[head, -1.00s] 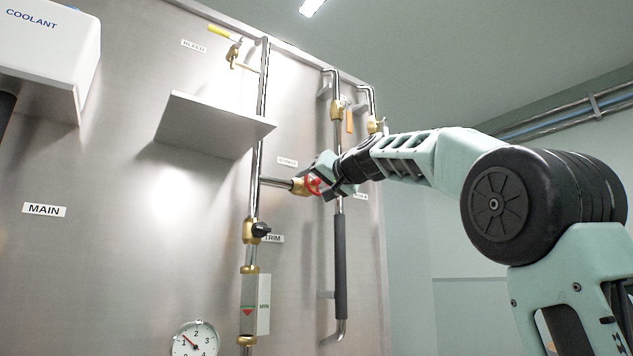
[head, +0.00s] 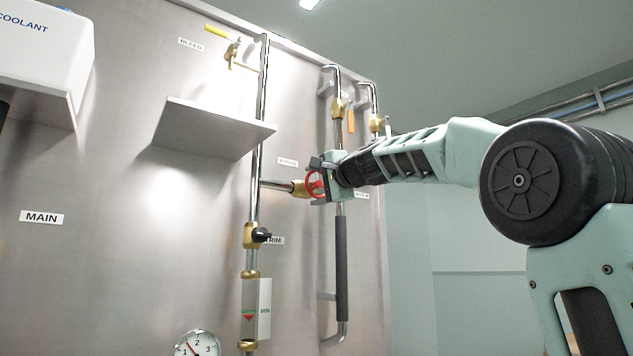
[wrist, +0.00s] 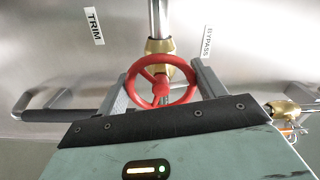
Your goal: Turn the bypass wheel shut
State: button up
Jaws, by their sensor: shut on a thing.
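The bypass wheel (head: 311,184) is a small red handwheel on a brass valve at the right end of a short horizontal pipe, below the BYPASS label. It also shows in the wrist view (wrist: 133,92), where its rim and spokes are in plain sight. My gripper (head: 319,183) is at the wheel, reaching in from the right. In the wrist view (wrist: 160,88) its two grey fingers stand on opposite sides of the red rim, shut on it. The BYPASS label (wrist: 208,41) is beside the valve. In the head view my gripper hides part of the wheel.
A black trim knob (head: 262,235) sits on the vertical pipe at lower left. A grey shelf (head: 212,128) juts out above left. A vertical pipe with a black sleeve (head: 341,268) runs close below my gripper. Free room lies to the right of the panel.

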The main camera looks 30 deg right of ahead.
jog(key=shift+m+p, duration=0.3)
jog(key=shift+m, duration=0.8)
jog(key=o, duration=1)
jog(key=shift+d, duration=0.1)
jog(key=shift+s+d+b, duration=0.15)
jog(key=shift+s+b, duration=1.2)
jog(key=shift+s, duration=3.05)
jog(key=shift+s+d+b, duration=0.1)
jog(key=shift+s+b, duration=1.2)
jog(key=shift+s, duration=3.05)
